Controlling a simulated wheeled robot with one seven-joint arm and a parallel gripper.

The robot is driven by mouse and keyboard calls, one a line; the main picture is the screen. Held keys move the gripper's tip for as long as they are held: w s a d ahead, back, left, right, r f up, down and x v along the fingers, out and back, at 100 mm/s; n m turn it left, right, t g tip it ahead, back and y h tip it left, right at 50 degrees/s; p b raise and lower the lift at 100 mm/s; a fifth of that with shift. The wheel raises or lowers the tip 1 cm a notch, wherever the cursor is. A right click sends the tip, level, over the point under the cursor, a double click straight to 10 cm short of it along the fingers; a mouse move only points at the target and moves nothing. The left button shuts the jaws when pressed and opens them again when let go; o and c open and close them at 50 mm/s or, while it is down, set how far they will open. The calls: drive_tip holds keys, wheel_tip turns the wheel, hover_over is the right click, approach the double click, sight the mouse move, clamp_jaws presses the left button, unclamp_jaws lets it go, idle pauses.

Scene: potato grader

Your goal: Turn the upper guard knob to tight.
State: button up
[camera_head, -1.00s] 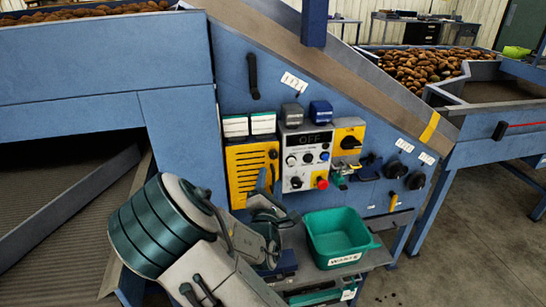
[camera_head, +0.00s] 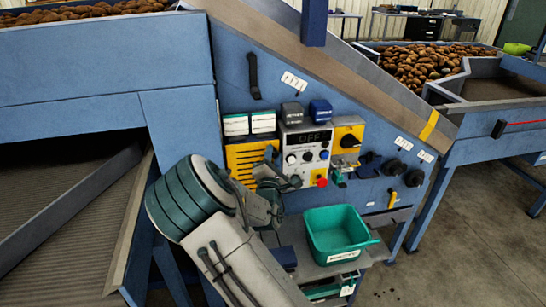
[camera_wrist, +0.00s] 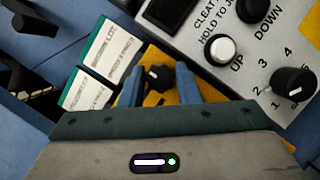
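The yellow guard panel (camera_head: 240,158) is on the blue machine side, partly covered by my arm in the head view. In the wrist view a small black knob (camera_wrist: 157,76) sits on the yellow panel; it appears to be the upper guard knob. My gripper (camera_wrist: 159,71) is open, with one blue finger on each side of this knob. I cannot tell whether the fingers touch it or how deep they reach. In the head view my gripper (camera_head: 268,168) is in front of the panel's right part, and the knob is hard to make out there.
Two white label cards (camera_wrist: 97,62) are beside the left finger. A control box (camera_head: 306,155) with buttons and a dial (camera_wrist: 294,82) stands close on the right. A green waste bin (camera_head: 338,234) is below right. More black knobs (camera_head: 392,167) are farther right.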

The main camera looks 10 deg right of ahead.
drive_tip(key=shift+c, duration=1.3)
drive_tip(key=shift+m, duration=0.3)
drive_tip(key=m+g, duration=0.1)
drive_tip(key=m, duration=0.1)
drive_tip(key=m+h, duration=0.1)
drive_tip(key=m, duration=0.1)
drive_tip(key=shift+r+m+g, duration=0.1)
drive_tip(key=shift+m+g, duration=0.3)
drive_tip(key=m+g, duration=0.1)
drive_tip(key=m, duration=0.3)
drive_tip(key=shift+r+g, duration=0.1)
drive_tip(key=shift+g, duration=0.3)
drive_tip(key=m+g+y, duration=0.1)
drive_tip(key=m, duration=0.3)
drive_tip(key=shift+y+b, duration=0.3)
drive_tip(key=shift+b, duration=0.1)
drive_tip(key=shift+m+g+y+b, duration=0.65)
drive_tip(key=shift+m+b, duration=0.35)
drive_tip(key=shift+m, duration=0.5)
drive_tip(key=o, duration=1)
